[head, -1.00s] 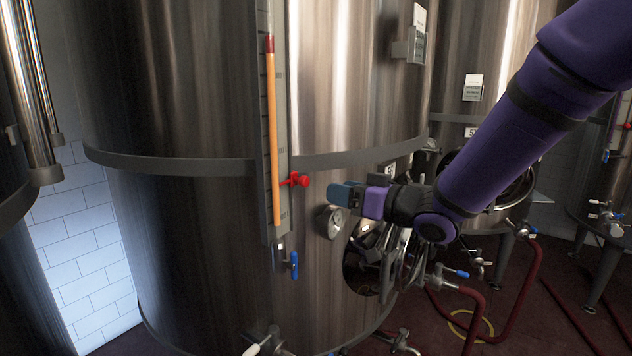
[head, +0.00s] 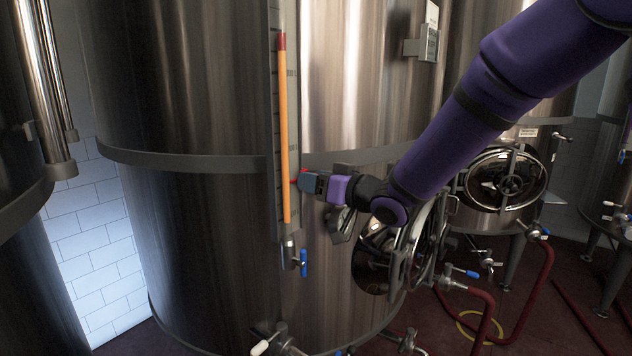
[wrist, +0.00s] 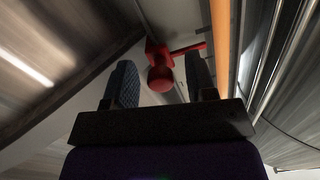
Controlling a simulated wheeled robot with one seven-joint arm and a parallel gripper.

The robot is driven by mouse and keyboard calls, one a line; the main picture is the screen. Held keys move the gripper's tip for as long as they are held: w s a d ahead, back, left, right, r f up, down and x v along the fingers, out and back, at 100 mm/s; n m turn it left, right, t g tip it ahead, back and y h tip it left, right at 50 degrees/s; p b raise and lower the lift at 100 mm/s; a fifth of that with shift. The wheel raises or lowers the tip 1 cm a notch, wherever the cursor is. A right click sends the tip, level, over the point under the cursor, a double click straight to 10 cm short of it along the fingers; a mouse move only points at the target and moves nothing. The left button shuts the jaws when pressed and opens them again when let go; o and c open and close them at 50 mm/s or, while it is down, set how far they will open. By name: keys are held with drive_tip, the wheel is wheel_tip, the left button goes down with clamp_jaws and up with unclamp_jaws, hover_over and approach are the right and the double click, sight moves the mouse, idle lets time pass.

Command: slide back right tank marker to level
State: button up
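The red marker (wrist: 160,72) sits on the scale plate beside the orange level column (head: 284,130) of the large steel tank (head: 200,90). In the wrist view it has a round knob and a thin pointer reaching toward the column. My gripper (wrist: 160,84) is open, with one dark finger on each side of the knob and gaps showing on both sides. In the head view my gripper (head: 308,183) is at the gauge's right edge and hides most of the marker. The liquid's red top (head: 281,41) is far above the marker.
A blue-handled valve (head: 303,262) hangs below the gauge. A round manway door (head: 425,245) stands open below my arm. A grey band (head: 180,160) rings the tank. Red hoses (head: 487,310) lie on the floor at right.

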clamp_jaws()
wheel_tip(320, 180, up, 25)
drive_tip(key=shift+r, duration=0.1)
idle(0.4)
drive_tip(key=shift+o, duration=0.5)
unclamp_jaws()
approach(300, 55)
drive_tip(key=v, duration=0.4)
drive_tip(key=shift+s+d, duration=0.2)
drive_tip(key=shift+d, duration=0.05)
